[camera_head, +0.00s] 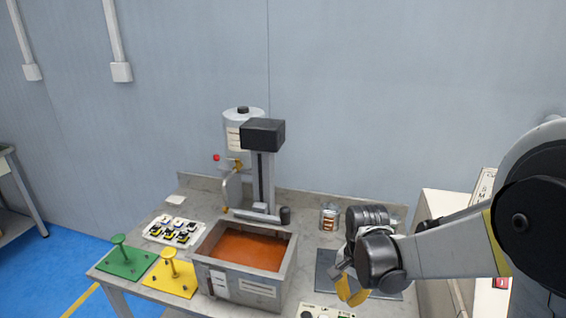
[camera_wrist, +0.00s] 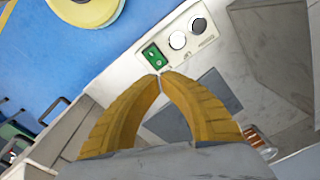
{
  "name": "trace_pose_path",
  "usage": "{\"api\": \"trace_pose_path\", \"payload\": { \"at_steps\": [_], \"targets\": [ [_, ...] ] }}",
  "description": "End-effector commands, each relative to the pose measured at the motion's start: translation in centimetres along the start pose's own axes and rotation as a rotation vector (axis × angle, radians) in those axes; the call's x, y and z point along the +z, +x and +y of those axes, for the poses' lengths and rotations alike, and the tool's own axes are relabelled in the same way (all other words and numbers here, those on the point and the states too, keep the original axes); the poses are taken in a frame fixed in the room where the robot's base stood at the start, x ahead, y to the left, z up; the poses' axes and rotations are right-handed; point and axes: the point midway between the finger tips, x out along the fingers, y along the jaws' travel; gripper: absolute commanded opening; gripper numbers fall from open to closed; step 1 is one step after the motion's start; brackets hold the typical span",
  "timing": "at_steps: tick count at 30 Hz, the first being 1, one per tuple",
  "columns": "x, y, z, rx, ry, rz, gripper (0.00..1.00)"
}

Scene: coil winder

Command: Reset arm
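My gripper (camera_head: 350,292) hangs over the right part of the grey workbench (camera_head: 312,262), above a dark flat plate (camera_head: 325,262). In the wrist view its two yellow fingers (camera_wrist: 160,75) meet at the tips, with nothing seen between them. The arm reaches in from the right side of the head view. The coil winder (camera_head: 262,170), a grey column with a black head, stands at the back of the bench, to the left of my gripper and apart from it.
Green (camera_head: 125,263) and yellow (camera_head: 172,279) stands and a parts tray (camera_head: 174,232) lie farther left. A copper-wound spool (camera_head: 329,219) is behind. A control panel (camera_wrist: 175,42) sits at the front edge.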

Motion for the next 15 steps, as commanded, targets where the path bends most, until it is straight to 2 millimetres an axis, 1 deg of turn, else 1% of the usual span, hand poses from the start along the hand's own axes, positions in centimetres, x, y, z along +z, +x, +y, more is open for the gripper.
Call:
{"api": "trace_pose_path", "payload": {
  "at_steps": [1,6,9,12,15],
  "targets": [
    [0.4,-1.4,0.4,-0.017,-0.033,0.018,0.0],
    [2.0,-7.0,2.0,-0.1,-0.215,0.126,0.0],
    [3.2,-9.7,3.2,-0.141,-0.327,0.2,0.0],
    [4.5,-11.9,4.5,-0.175,-0.438,0.281,0.0],
    [5.8,-13.5,5.8,-0.2,-0.544,0.363,0.0]
  ]
}}
